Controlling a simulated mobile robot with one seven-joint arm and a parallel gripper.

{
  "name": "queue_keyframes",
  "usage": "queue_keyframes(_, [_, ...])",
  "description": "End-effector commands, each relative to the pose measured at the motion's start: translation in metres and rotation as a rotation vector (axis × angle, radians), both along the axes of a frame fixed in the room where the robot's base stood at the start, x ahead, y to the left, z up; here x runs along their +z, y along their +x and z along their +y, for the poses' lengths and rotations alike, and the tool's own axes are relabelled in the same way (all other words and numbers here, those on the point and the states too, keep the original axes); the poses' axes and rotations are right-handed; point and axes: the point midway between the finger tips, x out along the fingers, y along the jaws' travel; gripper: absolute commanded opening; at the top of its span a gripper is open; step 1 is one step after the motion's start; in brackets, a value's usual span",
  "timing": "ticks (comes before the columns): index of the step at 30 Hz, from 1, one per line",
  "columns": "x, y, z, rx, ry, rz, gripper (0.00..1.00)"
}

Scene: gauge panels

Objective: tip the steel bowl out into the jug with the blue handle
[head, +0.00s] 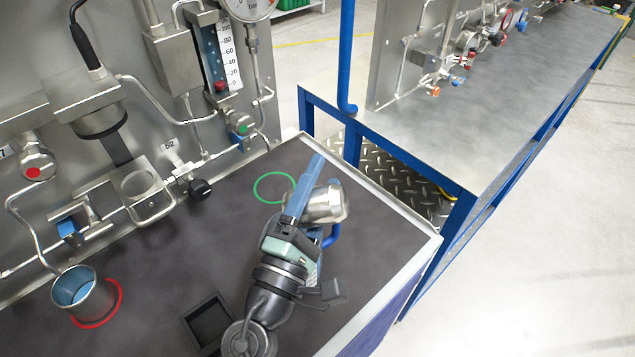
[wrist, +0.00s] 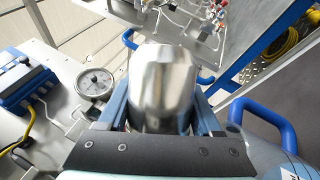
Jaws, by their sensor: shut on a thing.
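My gripper (head: 318,190) is shut on the steel bowl (head: 330,206), above the right part of the dark bench top. In the wrist view the shiny steel bowl (wrist: 165,85) sits between the two blue fingers. Its opening and contents are not visible. The jug's blue handle (head: 331,237) shows just beside and below my gripper in the head view. In the wrist view the blue handle (wrist: 268,118) and part of the grey jug (wrist: 255,152) are at the lower right. The jug's mouth is hidden in both views.
A green ring (head: 257,185) lies on the bench left of the bowl. A steel cup (head: 88,300) with a blue inside stands at a red ring (head: 118,305) at the lower left. A black tray (head: 190,322) lies near the front. Pipes and gauges line the panel behind.

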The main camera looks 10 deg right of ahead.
Motion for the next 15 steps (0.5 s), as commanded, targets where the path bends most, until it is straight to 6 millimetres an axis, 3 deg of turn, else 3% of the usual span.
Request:
queue_keyframes(10, [-0.0009,-0.0003,-0.0024,0.000,0.048,-0.011,0.00])
queue_keyframes(15, [-0.0053,-0.0015,-0.0081,0.000,0.170,-0.036,0.00])
